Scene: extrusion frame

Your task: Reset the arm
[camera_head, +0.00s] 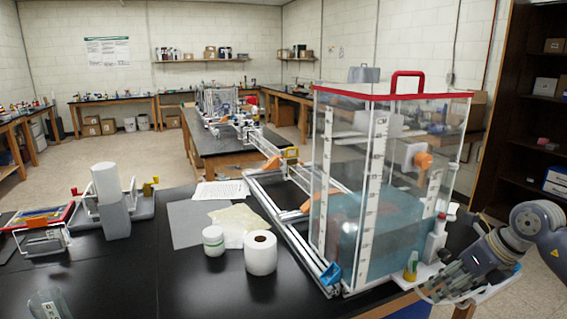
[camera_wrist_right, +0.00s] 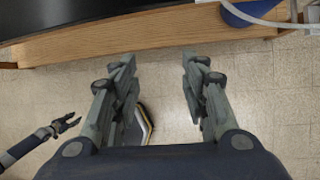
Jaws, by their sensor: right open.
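My right gripper (camera_head: 447,283) is at the lower right in the head view, beside the table's right edge and below the clear tank (camera_head: 345,200). In the right wrist view my right gripper (camera_wrist_right: 157,62) has its two fingers wide apart, with only floor between them. It is open and empty. A small dark arm with a gripper (camera_wrist_right: 66,123), likely my left one, shows at the left of the right wrist view, too small to judge its jaws. The head view does not show my left gripper.
The black table (camera_head: 130,270) holds a white paper roll (camera_head: 260,253), a white jar (camera_head: 213,241) and the water-filled tank. A white dispenser bottle (camera_head: 436,240) stands near the right arm. In the right wrist view the table's wooden edge (camera_wrist_right: 150,38) lies ahead of the fingertips.

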